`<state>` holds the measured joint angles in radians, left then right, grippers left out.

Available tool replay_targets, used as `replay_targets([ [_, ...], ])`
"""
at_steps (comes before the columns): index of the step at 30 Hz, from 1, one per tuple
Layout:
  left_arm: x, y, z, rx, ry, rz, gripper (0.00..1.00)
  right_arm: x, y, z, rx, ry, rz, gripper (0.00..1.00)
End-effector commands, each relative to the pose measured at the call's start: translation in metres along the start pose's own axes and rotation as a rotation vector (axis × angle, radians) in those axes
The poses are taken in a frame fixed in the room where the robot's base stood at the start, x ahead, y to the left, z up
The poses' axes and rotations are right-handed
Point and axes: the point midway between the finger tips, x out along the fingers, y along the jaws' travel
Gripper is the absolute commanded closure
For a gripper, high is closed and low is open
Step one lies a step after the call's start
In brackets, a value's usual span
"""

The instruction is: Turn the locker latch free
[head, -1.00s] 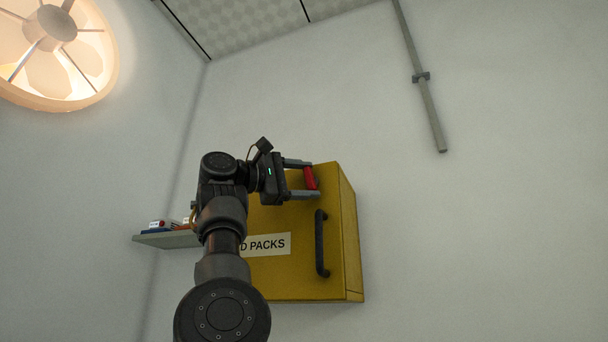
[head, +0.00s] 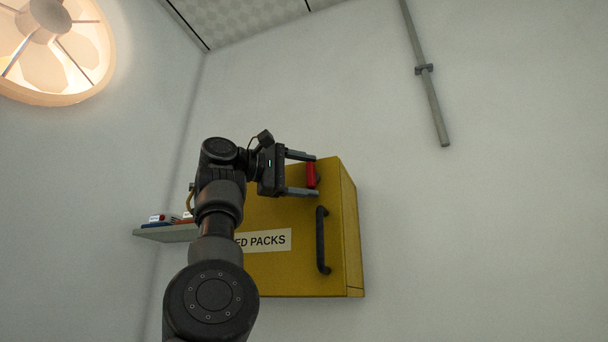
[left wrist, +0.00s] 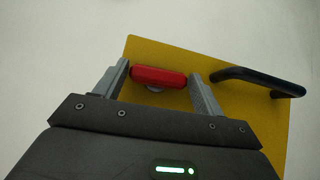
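The yellow locker (head: 290,274) is fixed on the wall, with a black handle (head: 321,241) on its door and a label ending in "PACKS". The red latch (head: 311,175) is near the top of the door. In the left wrist view the latch (left wrist: 158,77) lies lengthwise across the gap between the fingers, with a small grey pivot below it. My left gripper (head: 302,173) is open at the latch, one finger near each end. Whether the fingers touch it I cannot tell. The locker also shows in the left wrist view (left wrist: 190,55). My right gripper is not in view.
A grey shelf (head: 166,234) with small boxes stands left of the locker, partly behind my arm. A grey conduit (head: 427,90) runs down the wall at right. The wall right of the locker is clear.

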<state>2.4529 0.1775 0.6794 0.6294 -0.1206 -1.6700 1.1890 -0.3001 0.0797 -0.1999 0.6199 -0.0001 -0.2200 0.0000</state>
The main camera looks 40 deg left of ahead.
Motion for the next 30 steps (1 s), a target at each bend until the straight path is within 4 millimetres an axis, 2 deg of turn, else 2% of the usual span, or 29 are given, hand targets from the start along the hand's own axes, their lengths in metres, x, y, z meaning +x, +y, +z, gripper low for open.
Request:
replay_targets([
  [1, 0.000, 0.000, 0.000, 0.000, 0.000, 0.000, 0.24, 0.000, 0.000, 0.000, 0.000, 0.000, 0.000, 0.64],
  [3, 0.000, 0.000, 0.000, 0.000, 0.000, 0.001, 0.16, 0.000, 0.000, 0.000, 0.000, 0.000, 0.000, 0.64],
  [11, -0.001, 0.001, 0.000, -0.001, 0.001, 0.003, 0.16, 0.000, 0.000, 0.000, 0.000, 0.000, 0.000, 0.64],
  [14, -0.008, 0.000, 0.000, -0.001, 0.002, 0.005, 0.16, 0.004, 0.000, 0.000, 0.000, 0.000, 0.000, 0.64],
  [17, -0.022, -0.002, -0.001, -0.002, 0.003, 0.006, 0.16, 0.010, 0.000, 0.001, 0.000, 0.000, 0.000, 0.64],
  [24, -0.070, -0.002, 0.000, -0.001, 0.002, 0.004, 0.16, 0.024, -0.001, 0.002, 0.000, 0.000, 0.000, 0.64],
  [30, -0.098, -0.001, 0.001, 0.000, 0.000, 0.002, 0.16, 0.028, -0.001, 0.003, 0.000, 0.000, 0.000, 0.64],
])
